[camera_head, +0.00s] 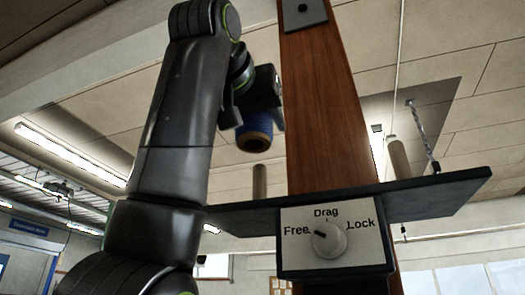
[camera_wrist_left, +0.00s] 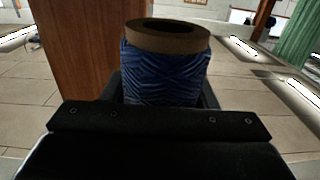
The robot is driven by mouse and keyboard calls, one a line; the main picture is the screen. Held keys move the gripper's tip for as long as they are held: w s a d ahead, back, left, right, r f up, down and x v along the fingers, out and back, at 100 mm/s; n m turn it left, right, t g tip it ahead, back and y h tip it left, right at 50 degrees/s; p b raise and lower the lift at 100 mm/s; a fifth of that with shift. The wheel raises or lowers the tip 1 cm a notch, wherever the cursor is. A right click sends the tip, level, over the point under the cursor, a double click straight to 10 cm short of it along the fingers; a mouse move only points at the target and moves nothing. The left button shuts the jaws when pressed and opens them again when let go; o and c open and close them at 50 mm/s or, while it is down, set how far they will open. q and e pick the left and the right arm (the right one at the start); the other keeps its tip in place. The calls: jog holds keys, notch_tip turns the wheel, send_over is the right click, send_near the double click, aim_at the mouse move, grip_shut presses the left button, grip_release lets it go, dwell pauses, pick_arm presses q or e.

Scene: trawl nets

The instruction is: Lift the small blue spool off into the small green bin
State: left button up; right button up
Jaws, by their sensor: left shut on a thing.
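The small blue spool (camera_head: 254,125) has blue thread and a brown end with a dark hole. My left gripper (camera_head: 256,112) is shut on it, high up and left of the wooden post. In the head view the spool is apart from and above an upright peg (camera_head: 259,181). In the left wrist view the spool (camera_wrist_left: 165,72) sits between the jaws, with its brown end (camera_wrist_left: 167,37) uppermost in the picture. The green bin is not in view. My right gripper is not in view.
The wooden post (camera_head: 328,110) stands close beside the spool. A dark shelf (camera_head: 440,194) crosses it, with a knob (camera_head: 329,240) marked Free, Drag and Lock; its pointer is toward Free. A pale cylinder (camera_head: 397,158) and chain (camera_head: 424,130) are on the right. Green hanging material (camera_wrist_left: 300,38) shows in the wrist view.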

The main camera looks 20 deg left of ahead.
pick_arm(q)
jog(key=s+b, duration=0.2)
jog(key=s, duration=0.7)
dwell(0.4)
